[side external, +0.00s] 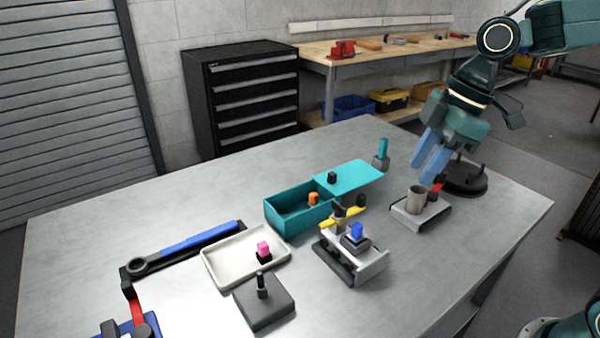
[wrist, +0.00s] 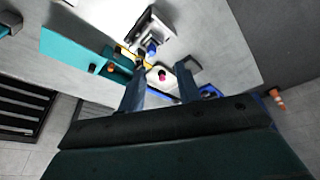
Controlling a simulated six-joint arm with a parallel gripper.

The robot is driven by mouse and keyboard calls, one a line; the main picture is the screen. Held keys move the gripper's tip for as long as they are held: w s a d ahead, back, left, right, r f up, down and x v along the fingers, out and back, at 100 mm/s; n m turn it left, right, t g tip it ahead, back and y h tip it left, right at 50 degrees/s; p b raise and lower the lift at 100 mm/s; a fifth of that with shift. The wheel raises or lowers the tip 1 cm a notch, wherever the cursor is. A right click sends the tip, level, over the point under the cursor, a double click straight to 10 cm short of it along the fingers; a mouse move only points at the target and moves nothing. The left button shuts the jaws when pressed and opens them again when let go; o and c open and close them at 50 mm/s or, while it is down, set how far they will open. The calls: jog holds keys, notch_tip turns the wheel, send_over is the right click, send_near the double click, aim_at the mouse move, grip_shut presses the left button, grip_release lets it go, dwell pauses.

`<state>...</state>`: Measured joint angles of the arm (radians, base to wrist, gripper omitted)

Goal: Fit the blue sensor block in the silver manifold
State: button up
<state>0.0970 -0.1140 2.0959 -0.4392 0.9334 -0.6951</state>
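The blue sensor block (side external: 356,231) stands upright on a dark grey base at the silver manifold (side external: 372,268), near the table's middle. I cannot tell how deep it sits or whether it is seated. In the wrist view the blue block (wrist: 152,49) and the bright manifold (wrist: 163,22) show small, beyond the fingertips. My gripper (side external: 422,165) is up and to the right of the block, above the table's right part, well apart from it. Its two blue fingers are spread with nothing between them, as the wrist view (wrist: 163,68) also shows.
A yellow-handled clamp (side external: 345,217) stands right beside the manifold. A grey cup on a plate (side external: 414,200) is below my gripper. A teal box (side external: 283,215), a white tray with a pink-topped piece (side external: 220,262) and a dark block (side external: 264,305) lie left. The front right tabletop is clear.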

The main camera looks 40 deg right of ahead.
jog(key=s+d+m+t+h, duration=0.1)
jog(key=s+d+m, duration=0.1)
jog(key=s+m, duration=0.3)
jog(key=s+d+m+t+h, duration=0.1)
jog(key=s+d+m+t, duration=0.1)
jog(key=s+m, duration=0.4)
jog(key=s, duration=0.3)
jog(key=shift+s+d+r+h, duration=0.15)
jog(key=shift+d+h, duration=0.15)
jog(key=shift+h, duration=0.1)
